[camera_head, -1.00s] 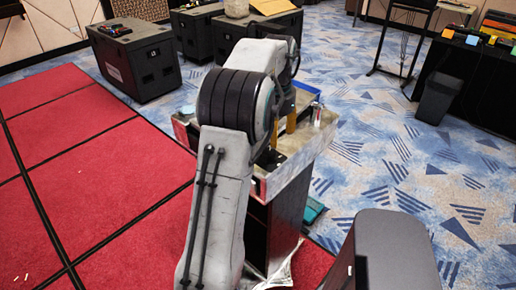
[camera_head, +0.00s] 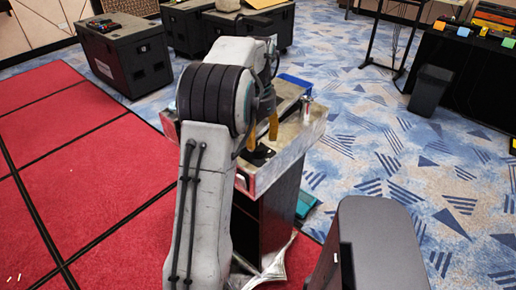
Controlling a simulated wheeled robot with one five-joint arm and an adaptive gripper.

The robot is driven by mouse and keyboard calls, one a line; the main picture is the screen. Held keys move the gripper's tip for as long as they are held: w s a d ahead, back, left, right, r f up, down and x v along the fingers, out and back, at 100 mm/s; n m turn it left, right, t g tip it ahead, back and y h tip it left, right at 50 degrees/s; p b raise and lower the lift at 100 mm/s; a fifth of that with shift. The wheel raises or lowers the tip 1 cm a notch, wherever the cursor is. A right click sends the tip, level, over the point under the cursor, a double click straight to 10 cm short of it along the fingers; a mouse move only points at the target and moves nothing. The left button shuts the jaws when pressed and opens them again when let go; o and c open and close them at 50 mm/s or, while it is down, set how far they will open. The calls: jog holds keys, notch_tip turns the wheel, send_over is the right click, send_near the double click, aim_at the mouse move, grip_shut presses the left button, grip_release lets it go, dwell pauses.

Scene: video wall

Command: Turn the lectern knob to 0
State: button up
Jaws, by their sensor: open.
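The lectern (camera_head: 307,140) stands in the middle of the view, with a worn grey top and a dark body. My arm hides much of the left and back of its top. My gripper (camera_head: 262,132) points down over the lectern top, its two orange-yellow fingers apart and nothing seen between them. A flat black piece (camera_head: 258,154) lies on the top just below the fingers. I cannot make out the knob or its marks for certain, nor whether the fingers touch anything.
A small silver cylinder (camera_head: 306,108) stands at the lectern's right back edge, near a blue item (camera_head: 294,80). A dark grey cabinet-like object (camera_head: 375,240) stands at front right. Black cases (camera_head: 125,60) stand behind. Red carpet (camera_head: 80,170) lies left; blue patterned floor is open right.

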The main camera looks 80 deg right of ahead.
aim_at(258, 147)
jog(key=shift+f, duration=2.25)
jog(key=c, duration=0.9)
jog(key=shift+c, duration=0.2)
jog(key=shift+n, duration=0.3)
jog(key=n+p, duration=0.1)
jog(key=n, duration=0.4)
jog(key=shift+n, duration=0.3)
jog(key=n, duration=0.5)
jog(key=shift+f+n, duration=0.1)
jog(key=shift+n, duration=0.2)
jog(key=shift+a+p, duration=0.1)
jog(key=shift+p, duration=0.2)
